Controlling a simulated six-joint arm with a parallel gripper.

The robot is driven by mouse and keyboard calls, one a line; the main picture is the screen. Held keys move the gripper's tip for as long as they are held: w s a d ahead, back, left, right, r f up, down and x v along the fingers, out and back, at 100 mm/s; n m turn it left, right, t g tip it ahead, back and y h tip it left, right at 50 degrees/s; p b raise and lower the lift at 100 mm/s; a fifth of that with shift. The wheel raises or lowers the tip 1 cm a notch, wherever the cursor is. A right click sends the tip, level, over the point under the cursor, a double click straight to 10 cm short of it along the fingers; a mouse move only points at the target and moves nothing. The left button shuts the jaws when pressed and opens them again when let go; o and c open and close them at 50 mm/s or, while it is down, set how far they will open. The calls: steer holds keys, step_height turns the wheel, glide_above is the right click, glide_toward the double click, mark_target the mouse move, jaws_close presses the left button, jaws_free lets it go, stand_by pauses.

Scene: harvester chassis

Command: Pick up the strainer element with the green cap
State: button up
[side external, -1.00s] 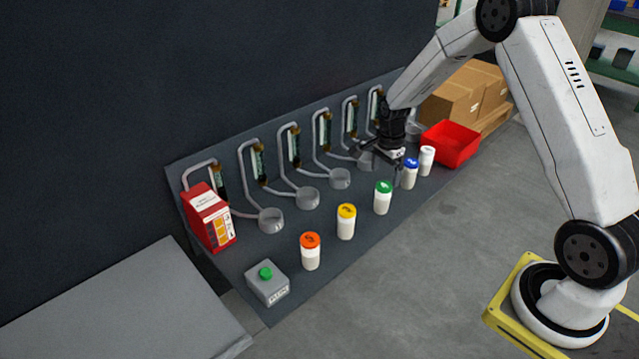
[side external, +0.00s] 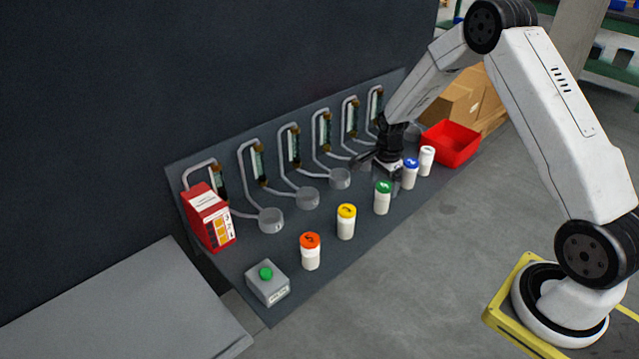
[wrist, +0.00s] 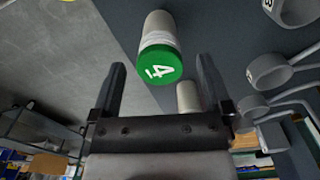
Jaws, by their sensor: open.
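The strainer element with the green cap (side external: 383,197) stands upright on the dark shelf, between the yellow-capped and blue-capped ones. In the wrist view its green cap (wrist: 159,66), marked with a 4, lies ahead of and between my two fingers. My gripper (side external: 382,172) is open and empty, just behind the green-capped element in the side view. Its fingers (wrist: 162,80) show on both sides of the cap in the wrist view, and I see no contact.
Elements with orange (side external: 310,252), yellow (side external: 346,222), blue (side external: 410,174) and white (side external: 427,160) caps stand in the same row. Grey cups (side external: 308,198) on pipes line the back. A red bin (side external: 451,144), red box (side external: 209,217) and green-button box (side external: 267,284) sit at the ends.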

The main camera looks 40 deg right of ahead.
steer(key=shift+f, duration=2.1)
jaws_close()
steer(key=shift+r, duration=0.15)
steer(key=shift+r, duration=0.8)
steer(key=s+a+r, duration=0.4)
steer(key=s+r, duration=0.7)
steer(key=s, duration=0.2)
steer(key=shift+s, duration=0.25)
